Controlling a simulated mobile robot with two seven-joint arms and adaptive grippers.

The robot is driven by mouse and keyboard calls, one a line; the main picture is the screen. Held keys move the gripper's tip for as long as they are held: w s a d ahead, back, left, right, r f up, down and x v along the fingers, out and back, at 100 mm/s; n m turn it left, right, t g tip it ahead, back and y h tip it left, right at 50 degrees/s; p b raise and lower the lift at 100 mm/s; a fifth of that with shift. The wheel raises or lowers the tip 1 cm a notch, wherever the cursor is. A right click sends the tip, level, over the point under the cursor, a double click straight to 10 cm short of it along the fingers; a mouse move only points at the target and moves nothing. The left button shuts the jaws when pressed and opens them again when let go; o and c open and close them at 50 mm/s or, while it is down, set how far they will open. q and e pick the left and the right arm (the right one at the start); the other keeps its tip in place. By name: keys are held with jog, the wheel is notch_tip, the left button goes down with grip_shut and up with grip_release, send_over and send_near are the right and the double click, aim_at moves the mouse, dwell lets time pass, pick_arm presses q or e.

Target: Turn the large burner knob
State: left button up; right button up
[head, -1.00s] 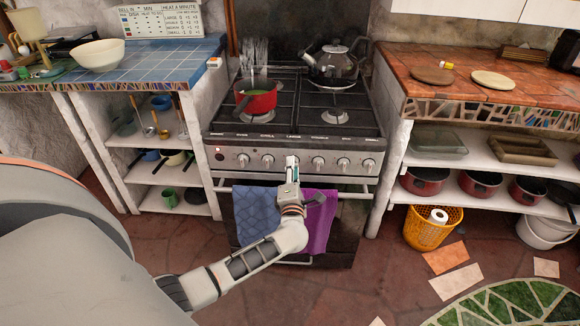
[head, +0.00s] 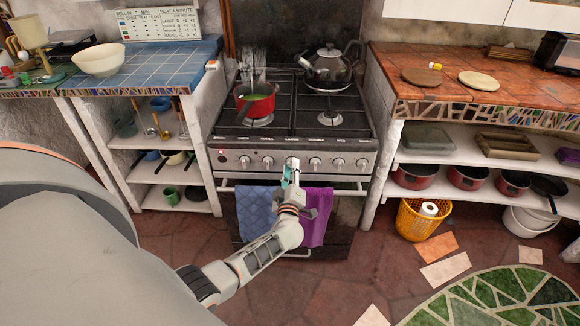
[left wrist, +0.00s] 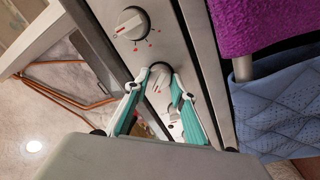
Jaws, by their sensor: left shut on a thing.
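The stove (head: 245,143) has a front panel with a row of several knobs. My left gripper (head: 291,165) is at a knob near the middle of that row and mostly hides it. In the left wrist view, my left gripper's (left wrist: 162,76) teal fingers are closed on either side of this round knob (left wrist: 158,74), gripping it. The held knob's pointer cannot be made out. My right gripper is not in view.
A steaming red pot (head: 262,105) stands on a left burner and a kettle (head: 330,68) at the back right. Blue (head: 255,212) and purple (head: 313,228) towels hang on the oven rail below the knobs. Shelves flank the stove.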

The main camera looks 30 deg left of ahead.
pick_arm(q)
jog(key=m+p, duration=0.3)
jog(key=m, duration=0.5)
jog(key=shift+h, duration=0.4)
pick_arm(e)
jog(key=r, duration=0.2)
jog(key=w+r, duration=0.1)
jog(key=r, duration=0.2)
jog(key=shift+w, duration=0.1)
pick_arm(q)
jog(key=shift+m+p, duration=0.3)
jog(key=shift+m, duration=0.2)
jog(key=o, duration=0.9)
jog(key=shift+o, duration=1.1)
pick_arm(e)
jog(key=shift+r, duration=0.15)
